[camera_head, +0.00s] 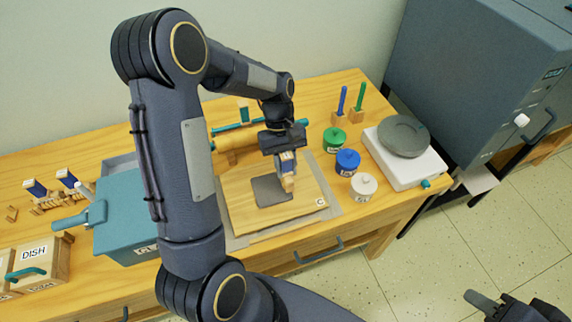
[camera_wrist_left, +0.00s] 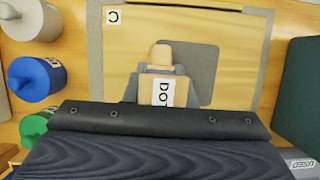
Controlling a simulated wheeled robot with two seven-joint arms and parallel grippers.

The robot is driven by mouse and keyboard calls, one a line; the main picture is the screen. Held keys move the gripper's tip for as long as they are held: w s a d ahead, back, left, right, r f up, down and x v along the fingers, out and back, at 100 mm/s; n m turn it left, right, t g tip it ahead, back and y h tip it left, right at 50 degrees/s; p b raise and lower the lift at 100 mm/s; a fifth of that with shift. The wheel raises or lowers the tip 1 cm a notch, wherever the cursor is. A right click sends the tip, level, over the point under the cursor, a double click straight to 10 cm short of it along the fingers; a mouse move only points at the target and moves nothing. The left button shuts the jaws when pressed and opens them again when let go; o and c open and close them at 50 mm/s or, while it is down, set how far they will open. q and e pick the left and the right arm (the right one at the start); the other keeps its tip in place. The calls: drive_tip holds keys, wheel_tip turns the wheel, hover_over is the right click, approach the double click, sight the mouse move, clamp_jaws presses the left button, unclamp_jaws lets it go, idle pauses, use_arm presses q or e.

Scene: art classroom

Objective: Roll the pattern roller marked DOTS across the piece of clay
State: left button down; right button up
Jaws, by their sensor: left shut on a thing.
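The clay (camera_head: 270,190) is a flat grey slab on a wooden board (camera_head: 240,216) marked C. My left gripper (camera_head: 286,158) is shut on a pattern roller (camera_head: 288,183) with a blue and wood body.
Green (camera_head: 334,139), blue (camera_head: 347,161) and white (camera_head: 362,186) jars stand right of the board. A white-based wheel (camera_head: 410,168) stands beyond them. A teal bin (camera_head: 120,213) and DISH box (camera_head: 36,258) are left. A rolling pin (camera_head: 232,142) lies behind the board.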

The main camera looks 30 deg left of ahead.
use_arm(q)
drive_tip(key=shift+f+b, duration=0.4)
drive_tip(key=shift+f, duration=0.2)
idle(0.6)
